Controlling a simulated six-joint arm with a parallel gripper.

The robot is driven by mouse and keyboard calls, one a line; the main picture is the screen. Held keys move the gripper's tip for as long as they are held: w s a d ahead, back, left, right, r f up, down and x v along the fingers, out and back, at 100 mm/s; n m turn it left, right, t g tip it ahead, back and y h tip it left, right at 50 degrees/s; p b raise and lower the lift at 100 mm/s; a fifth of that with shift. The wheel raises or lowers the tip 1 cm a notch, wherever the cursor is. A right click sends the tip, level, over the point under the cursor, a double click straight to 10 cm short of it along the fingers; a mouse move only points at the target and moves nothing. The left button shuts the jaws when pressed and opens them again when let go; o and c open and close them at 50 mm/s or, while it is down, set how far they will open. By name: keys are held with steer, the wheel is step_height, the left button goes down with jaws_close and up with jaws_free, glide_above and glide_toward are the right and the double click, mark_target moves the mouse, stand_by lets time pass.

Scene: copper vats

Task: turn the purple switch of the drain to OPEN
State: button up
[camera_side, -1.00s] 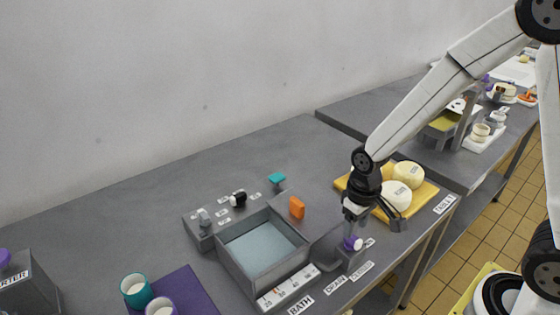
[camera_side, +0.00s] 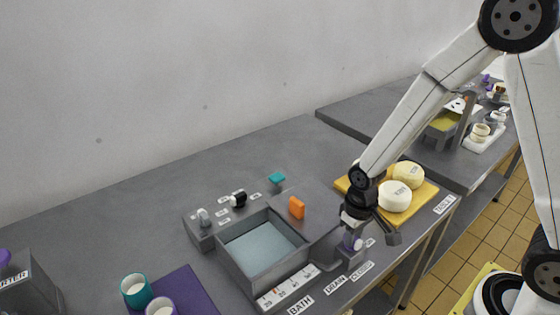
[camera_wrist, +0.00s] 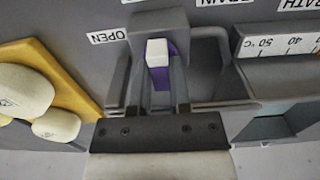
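The purple switch (camera_wrist: 159,76) with a white tip stands on the grey drain block (camera_side: 351,260) near the front edge of the bench. In the wrist view its white tip points up the picture, not toward the OPEN label (camera_wrist: 106,36) at the left. In the side view a CLOSED label (camera_side: 361,272) lies in front of the block. My gripper (camera_side: 354,240) is down at the switch, with one finger on each side of it. The fingers (camera_wrist: 161,85) are very close to the switch; whether they press on it I cannot tell.
The bath basin (camera_side: 232,262) stands left of the drain, with a temperature scale (camera_side: 288,287). A yellow tray (camera_side: 424,197) with two pale cheeses (camera_side: 395,196) lies behind my gripper.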

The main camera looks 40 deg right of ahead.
jaws_close()
steer(key=shift+n, duration=0.4)
steer(key=n, duration=0.3)
steer(key=shift+n, duration=0.3)
steer(key=n, duration=1.3)
steer(key=shift+n, duration=0.3)
steer(key=o, duration=0.7)
jaws_free()
steer(key=shift+o, duration=0.2)
